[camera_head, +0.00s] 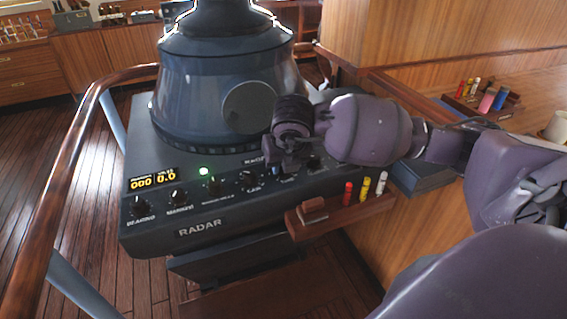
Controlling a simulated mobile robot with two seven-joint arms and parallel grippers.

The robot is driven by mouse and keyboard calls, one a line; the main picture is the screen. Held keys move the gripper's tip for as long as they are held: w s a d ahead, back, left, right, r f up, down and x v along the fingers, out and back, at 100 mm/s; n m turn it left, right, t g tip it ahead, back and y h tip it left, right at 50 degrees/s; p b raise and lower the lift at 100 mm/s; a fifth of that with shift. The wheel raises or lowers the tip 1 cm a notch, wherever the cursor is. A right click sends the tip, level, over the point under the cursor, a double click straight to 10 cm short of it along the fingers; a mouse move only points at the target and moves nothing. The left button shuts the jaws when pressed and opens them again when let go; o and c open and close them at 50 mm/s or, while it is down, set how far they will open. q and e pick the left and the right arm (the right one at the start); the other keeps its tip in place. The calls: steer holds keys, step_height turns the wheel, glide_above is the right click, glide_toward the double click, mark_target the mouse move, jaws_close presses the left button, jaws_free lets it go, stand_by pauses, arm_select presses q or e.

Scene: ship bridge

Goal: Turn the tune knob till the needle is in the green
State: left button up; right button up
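The radar console (200,232) has a row of black knobs along its sloped front panel. The tune knob is hidden behind my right gripper (284,163); only a partly legible label shows below the fingers. My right arm comes in from the right, with the gripper pointing down at the panel. Whether its fingers touch or grip the knob cannot be seen. No needle or green zone is visible; the panel behind my gripper is covered. My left gripper is out of view.
Other knobs include the gain knob (247,178) left of my gripper and one (314,162) to its right. A green lamp (203,171) and yellow digits (153,179) are lit. A small shelf (325,217) with colored markers juts out below. A wooden rail (65,170) curves at left.

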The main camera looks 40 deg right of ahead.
stand_by(0.3)
steer(key=o, duration=0.9)
steer(key=v, duration=1)
steer(key=shift+r+p, duration=0.3)
steer(key=shift+r, duration=0.1)
steer(key=shift+s+a, duration=0.1)
